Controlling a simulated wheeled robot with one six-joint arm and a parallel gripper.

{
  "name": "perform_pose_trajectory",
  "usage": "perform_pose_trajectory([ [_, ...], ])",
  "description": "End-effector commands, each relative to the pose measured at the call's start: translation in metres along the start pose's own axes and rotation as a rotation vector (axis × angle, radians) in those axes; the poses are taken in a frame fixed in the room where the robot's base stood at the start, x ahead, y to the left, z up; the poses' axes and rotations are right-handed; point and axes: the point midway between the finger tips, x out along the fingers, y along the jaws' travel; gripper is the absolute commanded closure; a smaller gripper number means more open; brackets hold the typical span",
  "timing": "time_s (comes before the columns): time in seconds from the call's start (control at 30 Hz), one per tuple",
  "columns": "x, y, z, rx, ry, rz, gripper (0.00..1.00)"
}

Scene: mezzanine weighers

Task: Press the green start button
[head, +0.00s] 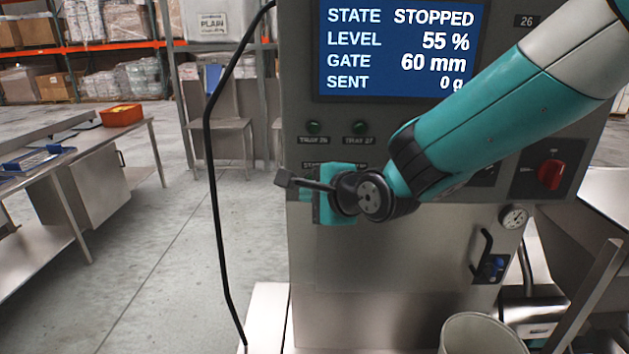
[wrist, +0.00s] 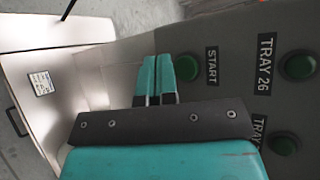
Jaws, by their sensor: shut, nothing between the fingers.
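The green start button (wrist: 187,68) shows in the wrist view on the grey panel, beside a label reading START. My gripper (wrist: 155,82) is shut and empty, with its teal fingertips just to the left of the button in that view; I cannot tell whether they touch the panel. In the head view my gripper (head: 290,182) is in front of the panel's left part and hides the start button. The screen (head: 400,48) reads STATE STOPPED, LEVEL 55 %, GATE 60 mm and SENT 0 g.
The TRAY 26 button (wrist: 298,66) and another green button (wrist: 284,143) are close by on the panel. A red knob (head: 551,174) is at the panel's right. A black cable (head: 210,160) hangs at the left. A bucket (head: 482,335) stands below.

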Motion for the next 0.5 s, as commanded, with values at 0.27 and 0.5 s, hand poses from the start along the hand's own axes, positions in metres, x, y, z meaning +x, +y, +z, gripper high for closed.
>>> perform_pose_trajectory([
  [0.27, 0.0117, -0.008, -0.0087, 0.0, 0.0, 0.001, 1.0],
  [0.5, 0.0123, -0.0084, -0.0092, 0.0, 0.0, 0.001, 1.0],
])
